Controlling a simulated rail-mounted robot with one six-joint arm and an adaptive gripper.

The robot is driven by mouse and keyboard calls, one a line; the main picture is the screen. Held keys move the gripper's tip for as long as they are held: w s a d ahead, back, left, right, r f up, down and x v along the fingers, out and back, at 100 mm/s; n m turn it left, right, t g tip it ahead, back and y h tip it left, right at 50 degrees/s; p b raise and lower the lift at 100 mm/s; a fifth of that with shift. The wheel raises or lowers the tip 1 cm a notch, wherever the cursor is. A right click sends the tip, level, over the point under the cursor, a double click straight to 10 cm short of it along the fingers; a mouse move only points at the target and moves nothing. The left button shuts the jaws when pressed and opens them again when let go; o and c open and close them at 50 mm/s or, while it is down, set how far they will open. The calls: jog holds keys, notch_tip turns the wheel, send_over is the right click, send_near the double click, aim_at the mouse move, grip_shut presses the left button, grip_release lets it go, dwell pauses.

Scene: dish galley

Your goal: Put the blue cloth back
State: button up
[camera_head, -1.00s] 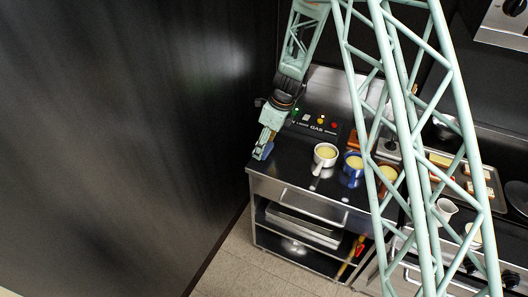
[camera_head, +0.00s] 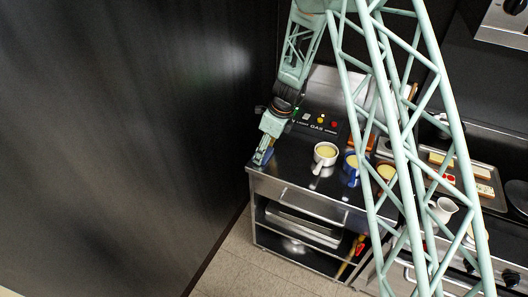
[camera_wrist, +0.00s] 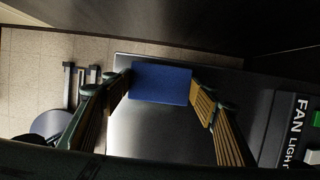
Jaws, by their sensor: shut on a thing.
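The blue cloth (camera_wrist: 160,83) looks like a flat, folded rectangle in the wrist view. It sits between the two fingertips of my gripper (camera_wrist: 161,90), which is shut on it from its left and right sides. In the head view my gripper (camera_head: 264,151) points down at the left front corner of the steel counter (camera_head: 300,178), with a bit of blue at its tips. The cloth is at or just above the counter top; I cannot tell whether it touches.
A control panel (camera_head: 317,124) is behind. A dark wall (camera_head: 130,130) rises at the left. Shelves with trays (camera_head: 300,228) lie below. The counter around the cloth is clear.

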jog(key=shift+f, duration=0.1)
jog(key=o, duration=0.9)
jog(key=v, duration=1.2)
jog(key=shift+a+p, duration=0.1)
jog(key=shift+p, duration=0.2)
dwell(0.7)
